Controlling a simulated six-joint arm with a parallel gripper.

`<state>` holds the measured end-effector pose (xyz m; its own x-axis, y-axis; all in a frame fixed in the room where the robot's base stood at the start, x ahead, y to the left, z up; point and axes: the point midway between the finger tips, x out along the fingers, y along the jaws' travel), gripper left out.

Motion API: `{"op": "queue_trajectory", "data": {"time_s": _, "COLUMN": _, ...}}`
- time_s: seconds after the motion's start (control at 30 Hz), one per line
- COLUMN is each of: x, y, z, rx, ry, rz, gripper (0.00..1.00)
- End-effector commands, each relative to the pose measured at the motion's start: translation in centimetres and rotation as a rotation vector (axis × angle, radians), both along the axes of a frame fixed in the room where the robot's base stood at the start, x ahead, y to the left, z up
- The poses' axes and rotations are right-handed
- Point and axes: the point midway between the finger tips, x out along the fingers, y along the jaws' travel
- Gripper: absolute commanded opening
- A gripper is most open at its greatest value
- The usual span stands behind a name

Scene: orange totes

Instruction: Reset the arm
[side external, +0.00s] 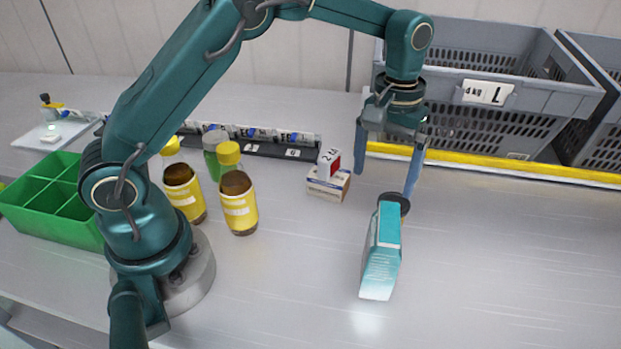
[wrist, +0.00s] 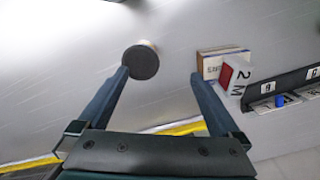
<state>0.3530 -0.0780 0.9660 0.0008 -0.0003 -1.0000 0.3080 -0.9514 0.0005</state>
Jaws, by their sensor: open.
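My gripper (side external: 386,168) hangs over the table with its two long blue-grey fingers spread apart and nothing between them. It also shows open in the wrist view (wrist: 160,76). A black round disc (side external: 397,201) is by the tip of the right finger, just behind the top of a teal box (side external: 381,262). In the wrist view the disc (wrist: 141,63) is by the left fingertip; I cannot tell whether they touch. The teal box stands below the gripper and is not seen in the wrist view.
A small carton with a red and white block (side external: 329,165) stands left of my gripper. Yellow-capped bottles (side external: 238,203) and a green divided tray (side external: 45,200) are near my base. Grey crates (side external: 490,95) stand behind a yellow strip (side external: 480,161). The table's right side is clear.

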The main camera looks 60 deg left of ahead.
Motion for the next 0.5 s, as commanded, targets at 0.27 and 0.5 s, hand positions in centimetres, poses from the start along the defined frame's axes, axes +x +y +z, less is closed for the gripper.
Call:
{"op": "queue_trajectory", "data": {"time_s": 0.27, "x": -1.1, "y": 4.5, "z": 2.8, "rx": 0.000, "ry": -0.003, "rz": 0.005, "gripper": 1.00}}
{"op": "queue_trajectory", "data": {"time_s": 0.5, "x": -2.0, "y": 8.0, "z": 4.9, "rx": 0.001, "ry": -0.002, "rz": 0.005, "gripper": 1.00}}
